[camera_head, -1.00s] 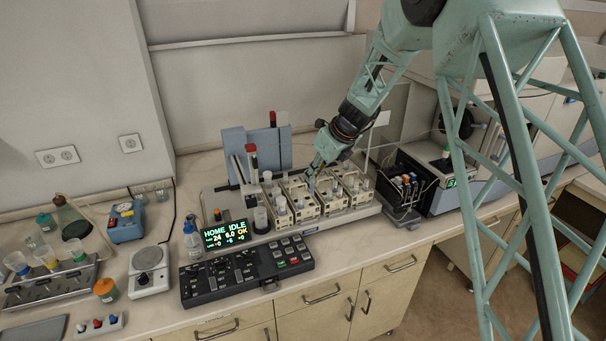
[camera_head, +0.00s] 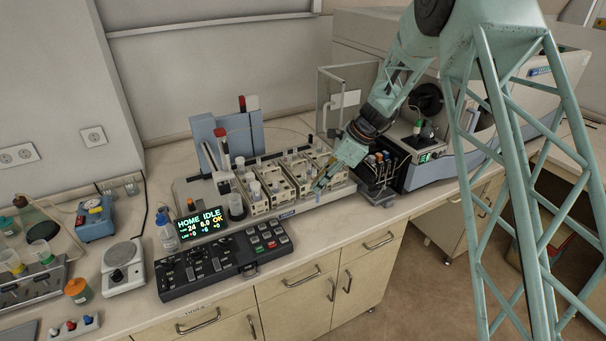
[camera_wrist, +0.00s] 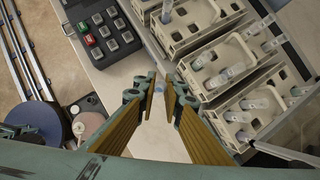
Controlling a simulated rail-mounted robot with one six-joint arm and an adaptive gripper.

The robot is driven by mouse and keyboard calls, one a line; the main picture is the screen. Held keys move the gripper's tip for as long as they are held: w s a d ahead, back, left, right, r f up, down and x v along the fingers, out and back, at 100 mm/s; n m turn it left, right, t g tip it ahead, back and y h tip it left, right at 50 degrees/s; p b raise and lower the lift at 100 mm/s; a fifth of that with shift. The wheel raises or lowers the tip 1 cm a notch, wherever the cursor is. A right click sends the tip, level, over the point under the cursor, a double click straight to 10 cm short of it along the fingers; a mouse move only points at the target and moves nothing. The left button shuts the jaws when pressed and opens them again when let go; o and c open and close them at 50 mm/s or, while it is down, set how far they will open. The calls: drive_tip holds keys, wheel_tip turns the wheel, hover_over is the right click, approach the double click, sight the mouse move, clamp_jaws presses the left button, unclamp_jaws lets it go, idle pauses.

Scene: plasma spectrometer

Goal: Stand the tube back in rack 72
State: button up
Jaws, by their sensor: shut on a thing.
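My gripper (camera_head: 320,187) is in front of the right end of the row of racks, angled down. It is shut on a small pale blue tube (camera_head: 318,196), which hangs below the fingers. In the wrist view the tube (camera_wrist: 159,86) shows between the fingertips (camera_wrist: 160,80), mostly hidden by them. Cream tube racks (camera_head: 256,208) stand side by side on the instrument deck, several with clear tubes in them. In the wrist view the racks (camera_wrist: 215,102) lie to the right of the fingers, apart from them. I cannot read which rack is 72.
A control panel (camera_head: 208,272) with buttons and a lit display (camera_head: 200,224) lie in front and left of the racks. A blue tower (camera_head: 231,137) stands behind them. A black open unit (camera_head: 421,158) is close on the right. The counter's front strip is clear.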

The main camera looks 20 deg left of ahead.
drive_tip(key=s+d+f+n+g+h+b, duration=0.1)
drive_tip(key=s+d+f+n, duration=0.3)
drive_tip(key=d, duration=0.9)
drive_tip(key=s+d+f+n+g+h+b, duration=0.2)
drive_tip(key=s+d+f+n, duration=0.3)
drive_tip(key=d, duration=0.8)
drive_tip(key=s+d+f+n+g+h+b, duration=0.2)
drive_tip(key=s+d+f+n, duration=0.3)
drive_tip(key=d, duration=0.9)
drive_tip(key=f+n+h, duration=0.1)
drive_tip(key=n, duration=0.2)
drive_tip(key=shift+b, duration=0.35)
drive_tip(key=shift+a, duration=0.15)
